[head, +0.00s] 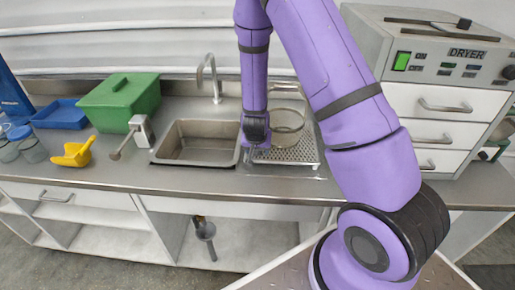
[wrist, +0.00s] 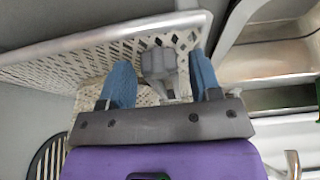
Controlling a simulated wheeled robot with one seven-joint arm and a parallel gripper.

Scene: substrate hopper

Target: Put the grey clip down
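The grey clip (wrist: 158,64) shows in the wrist view between the two blue fingers of my gripper (wrist: 161,78). The fingers stand apart, and a narrow gap shows on the clip's right side; on its left side the gap is very thin. The clip is over or on the pale perforated tray (wrist: 62,70); I cannot tell whether it touches it. In the head view my gripper (head: 254,146) is low at the left edge of the perforated tray (head: 290,154), right of the sink. The clip cannot be made out there.
A round clear vessel (head: 287,128) stands on the tray close right of my gripper. The steel sink (head: 197,146) and tap (head: 213,78) are to the left. Farther left are a green box (head: 118,101), yellow scoop (head: 73,152) and blue tray (head: 60,114). The dryer (head: 440,60) is right.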

